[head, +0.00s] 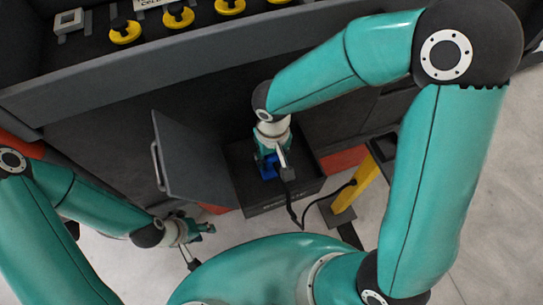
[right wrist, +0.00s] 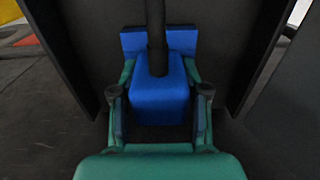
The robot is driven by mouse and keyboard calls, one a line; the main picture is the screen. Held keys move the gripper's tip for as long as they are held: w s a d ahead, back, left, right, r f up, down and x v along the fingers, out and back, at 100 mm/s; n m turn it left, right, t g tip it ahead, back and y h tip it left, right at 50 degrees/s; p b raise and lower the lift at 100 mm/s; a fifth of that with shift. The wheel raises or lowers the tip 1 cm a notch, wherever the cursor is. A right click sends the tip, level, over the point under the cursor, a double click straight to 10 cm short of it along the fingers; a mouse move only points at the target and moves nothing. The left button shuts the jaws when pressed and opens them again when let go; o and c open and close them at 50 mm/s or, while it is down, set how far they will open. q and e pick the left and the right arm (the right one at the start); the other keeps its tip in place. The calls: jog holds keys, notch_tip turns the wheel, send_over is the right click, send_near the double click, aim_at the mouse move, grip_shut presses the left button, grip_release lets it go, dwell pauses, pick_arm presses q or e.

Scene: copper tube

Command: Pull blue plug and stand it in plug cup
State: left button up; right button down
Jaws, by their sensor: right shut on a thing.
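The blue plug (head: 267,170) is at the open compartment, with a black cable running from it. In the right wrist view the plug (right wrist: 160,95) sits between the two fingers, with its cable rising from its near face. My right gripper (head: 270,157) is shut on it. The plug's far end is hidden, so I cannot tell whether it is seated. My left gripper (head: 200,230) is at the lower left, away from the plug; its finger opening is unclear. A yellow post (head: 355,190) with a dark top (head: 383,150) stands to the right; whether this is the plug cup is unclear.
An open grey door (head: 192,160) with a handle (head: 157,166) stands between my left gripper and the plug. Dark panels (right wrist: 62,50) flank my right gripper. A shelf above holds yellow-and-black knobs (head: 178,17). The cable (head: 300,212) hangs toward the post.

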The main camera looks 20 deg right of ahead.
jog(key=shift+r, duration=0.2)
jog(key=shift+r+p, duration=1.95)
jog(key=shift+r, duration=0.85)
